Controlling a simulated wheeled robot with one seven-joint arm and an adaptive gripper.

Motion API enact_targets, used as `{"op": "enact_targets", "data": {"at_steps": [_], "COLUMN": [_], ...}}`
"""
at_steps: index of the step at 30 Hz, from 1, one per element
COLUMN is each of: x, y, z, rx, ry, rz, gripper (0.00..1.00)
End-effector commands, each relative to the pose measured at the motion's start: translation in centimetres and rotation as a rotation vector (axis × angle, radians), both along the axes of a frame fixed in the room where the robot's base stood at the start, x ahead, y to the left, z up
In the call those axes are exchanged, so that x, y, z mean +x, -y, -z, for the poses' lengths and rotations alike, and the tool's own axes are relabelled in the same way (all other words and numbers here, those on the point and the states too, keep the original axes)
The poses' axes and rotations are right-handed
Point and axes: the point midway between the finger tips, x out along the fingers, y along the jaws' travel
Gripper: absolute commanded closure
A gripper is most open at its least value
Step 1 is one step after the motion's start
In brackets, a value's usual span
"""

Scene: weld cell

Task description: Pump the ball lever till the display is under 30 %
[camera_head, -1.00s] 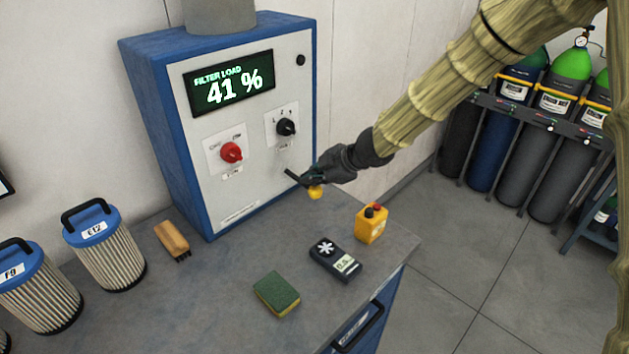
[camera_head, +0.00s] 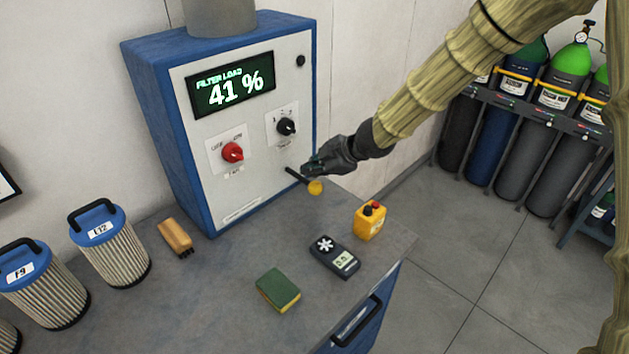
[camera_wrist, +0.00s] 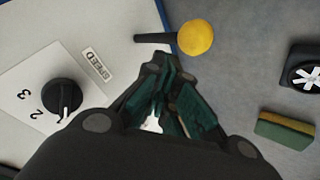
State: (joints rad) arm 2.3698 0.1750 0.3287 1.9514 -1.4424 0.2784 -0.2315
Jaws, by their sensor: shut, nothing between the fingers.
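The filter unit (camera_head: 250,190) is a blue and light grey cabinet on the bench. Its display (camera_head: 231,84) reads FILTER LOAD 41 %. The ball lever, a dark rod with a yellow ball (camera_head: 315,187), sticks out low on the right of the front panel. The ball also shows in the wrist view (camera_wrist: 196,37), just beyond my fingertips. My gripper (camera_head: 309,168) is shut and empty, just above the lever in the head view. In the wrist view its fingers (camera_wrist: 170,85) are together and look apart from the ball; contact with the rod is unclear.
A red knob (camera_head: 232,152) and black speed knob (camera_head: 286,126) are on the panel. Gas cylinders (camera_head: 530,145) stand at right.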

Motion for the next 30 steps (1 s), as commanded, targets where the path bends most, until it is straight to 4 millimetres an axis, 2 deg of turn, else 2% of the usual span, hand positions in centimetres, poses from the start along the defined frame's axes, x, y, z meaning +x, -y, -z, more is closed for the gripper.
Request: {"op": "enact_targets", "data": {"at_steps": [1, 16, 30], "x": [0.0, 0.0, 0.0], "y": [0.0, 0.0, 0.0], "z": [-0.8, -4.3, -4.3], "rx": [0.0, 0.0, 0.0], "ry": [0.0, 0.0, 0.0], "rz": [0.0, 0.0, 0.0], "gripper": [1.0, 1.0, 1.0]}}
